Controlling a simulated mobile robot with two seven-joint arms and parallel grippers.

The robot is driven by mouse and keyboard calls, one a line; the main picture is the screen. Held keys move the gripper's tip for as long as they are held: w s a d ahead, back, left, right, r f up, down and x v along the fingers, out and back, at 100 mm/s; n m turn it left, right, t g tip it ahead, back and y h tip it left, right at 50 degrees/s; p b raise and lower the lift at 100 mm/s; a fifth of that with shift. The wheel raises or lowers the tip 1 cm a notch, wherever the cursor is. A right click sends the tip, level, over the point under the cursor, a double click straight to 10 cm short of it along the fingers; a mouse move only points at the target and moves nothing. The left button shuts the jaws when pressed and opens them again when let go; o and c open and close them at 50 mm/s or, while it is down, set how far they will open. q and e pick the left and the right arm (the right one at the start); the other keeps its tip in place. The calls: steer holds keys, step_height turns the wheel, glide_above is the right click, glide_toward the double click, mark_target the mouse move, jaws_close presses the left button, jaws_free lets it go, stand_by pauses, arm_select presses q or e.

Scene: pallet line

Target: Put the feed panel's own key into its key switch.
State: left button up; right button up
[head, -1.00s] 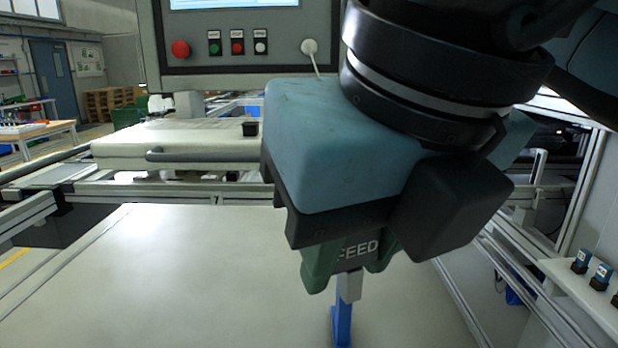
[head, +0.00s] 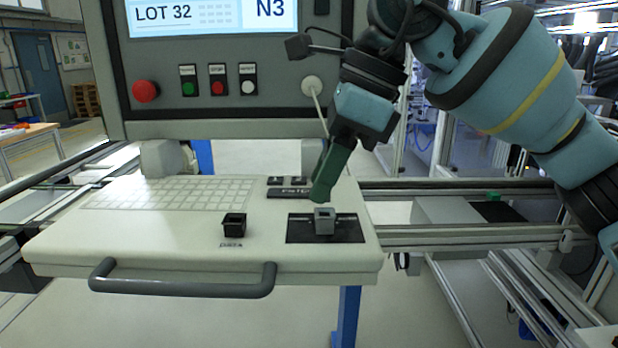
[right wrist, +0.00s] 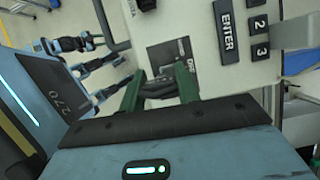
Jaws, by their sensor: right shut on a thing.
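My right gripper (head: 319,197) reaches down over the right part of the white console desk (head: 140,245). Its green fingers also show in the right wrist view (right wrist: 160,88), closed around a dark piece, the held key. Most of the key is hidden by the fingers. A grey block, seemingly the key switch (head: 325,222), stands on a dark plate directly below the fingertips. I cannot tell whether the key touches or enters it.
A black open-topped socket (head: 234,225) marked DATA stands left of the dark plate. A keyboard (head: 165,194) and a dark ENTER key (head: 288,193) lie behind. The screen panel (head: 215,60) rises above, with a red knob (head: 145,91). A grey handle (head: 185,288) runs along the front edge.

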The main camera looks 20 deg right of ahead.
steer(key=shift+w+d+r, duration=0.15)
steer(key=shift+w+r, duration=0.05)
steer(key=shift+w, duration=0.35)
steer(key=shift+f+n, duration=0.2)
steer(key=shift+n, duration=0.1)
steer(key=shift+f+b, duration=0.6)
steer(key=shift+f, duration=0.15)
arm_select(q)
steer(key=shift+s+f, duration=0.3)
steer(key=shift+f, duration=0.4)
arm_select(e)
steer(key=shift+f, duration=0.1)
arm_select(q)
steer(key=shift+w, duration=0.1)
steer(key=shift+r, duration=0.2)
steer(key=shift+r, duration=0.1)
